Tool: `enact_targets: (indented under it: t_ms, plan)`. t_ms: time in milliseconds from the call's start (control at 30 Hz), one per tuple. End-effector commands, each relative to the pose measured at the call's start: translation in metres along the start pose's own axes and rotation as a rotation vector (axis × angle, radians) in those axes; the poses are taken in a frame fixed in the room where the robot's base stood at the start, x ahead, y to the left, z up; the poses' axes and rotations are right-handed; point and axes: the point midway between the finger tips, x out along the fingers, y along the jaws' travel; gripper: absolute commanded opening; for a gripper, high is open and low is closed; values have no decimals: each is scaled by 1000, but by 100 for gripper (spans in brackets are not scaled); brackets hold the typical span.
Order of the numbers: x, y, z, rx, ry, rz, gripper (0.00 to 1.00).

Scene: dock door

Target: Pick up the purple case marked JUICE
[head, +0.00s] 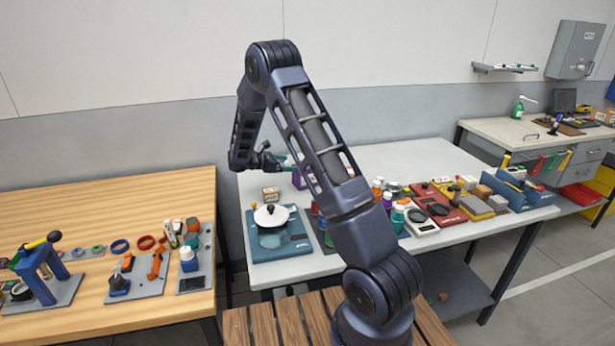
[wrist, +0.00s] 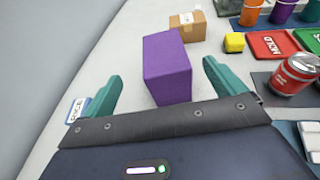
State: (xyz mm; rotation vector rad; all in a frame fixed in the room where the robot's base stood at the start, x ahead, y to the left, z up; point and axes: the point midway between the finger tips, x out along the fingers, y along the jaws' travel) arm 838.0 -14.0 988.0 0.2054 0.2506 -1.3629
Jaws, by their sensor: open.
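The purple case (wrist: 167,68) stands on the pale worktop in the wrist view, between the two teal fingers of my gripper (wrist: 160,75). The gripper is open, with a visible gap between each finger and the case. No marking shows on the case's visible faces. A small white and blue tag (wrist: 77,108) with lettering that looks like JUICE shows beside the left finger. In the head view a small part of the purple case (head: 298,180) shows behind my arm, which hides the rest.
A cardboard box (wrist: 188,26) stands just beyond the case. A yellow block (wrist: 234,42), a red tray (wrist: 274,45) and a red can (wrist: 296,73) are to the right. The wall is close on the left.

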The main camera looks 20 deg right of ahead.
Motion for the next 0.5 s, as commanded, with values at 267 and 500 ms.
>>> enact_targets:
  t_ms: [267, 500]
  plan:
    - [35, -1, 0, -1, 0, -2, 95]
    - [52, -4, -1, 0, 0, -3, 95]
